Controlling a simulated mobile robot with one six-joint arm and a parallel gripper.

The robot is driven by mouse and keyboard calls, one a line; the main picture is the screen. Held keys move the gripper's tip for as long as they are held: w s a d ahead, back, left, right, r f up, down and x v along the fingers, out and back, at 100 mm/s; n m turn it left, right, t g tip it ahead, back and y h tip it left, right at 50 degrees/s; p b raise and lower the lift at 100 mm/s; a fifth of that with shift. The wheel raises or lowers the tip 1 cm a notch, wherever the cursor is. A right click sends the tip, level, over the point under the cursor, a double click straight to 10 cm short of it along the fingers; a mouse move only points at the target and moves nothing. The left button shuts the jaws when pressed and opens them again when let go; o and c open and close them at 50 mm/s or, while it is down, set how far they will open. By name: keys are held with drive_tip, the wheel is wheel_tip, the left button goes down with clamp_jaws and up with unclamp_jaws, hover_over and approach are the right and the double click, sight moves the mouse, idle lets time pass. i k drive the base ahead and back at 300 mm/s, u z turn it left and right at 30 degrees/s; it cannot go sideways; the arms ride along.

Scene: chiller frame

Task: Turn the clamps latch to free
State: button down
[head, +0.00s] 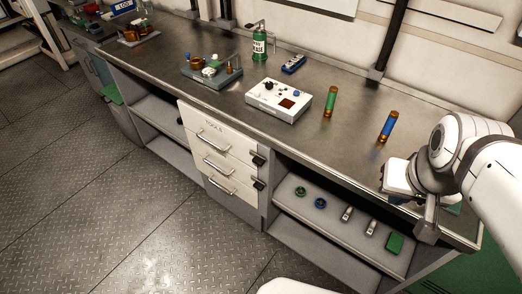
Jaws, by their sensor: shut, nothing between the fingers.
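A cream drawer unit (216,165) with several stacked drawers and bar handles is under the bench, left of centre. Lettering on the top drawer looks like "TOOLS"; no label for clamps can be read. Two black latches, an upper one (258,160) and a lower one (258,184), sit at the drawers' right edge. Which one belongs to the clamps, and their turned positions, I cannot tell. My gripper (427,232) is at the right, by the bench's front edge, far from the latches. It is shut and empty; its fingertips are small and partly unclear.
The bench top (225,105) holds a white control box (279,100), a green bottle (260,42), a green cylinder (330,101) and a blue cylinder (388,126). An open shelf (330,222) right of the drawers holds small parts. The floor (130,215) before the drawers is clear.

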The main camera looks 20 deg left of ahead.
sight(260, 185)
drive_tip(key=z, duration=0.05)
drive_tip(key=k, duration=0.15)
drive_tip(key=u, duration=2.45)
drive_tip(key=k, duration=0.7)
drive_tip(key=z, duration=1.1)
drive_tip(key=i, duration=1)
drive_tip(key=z, duration=0.05)
drive_tip(key=k, duration=0.5)
drive_tip(key=u, duration=0.6)
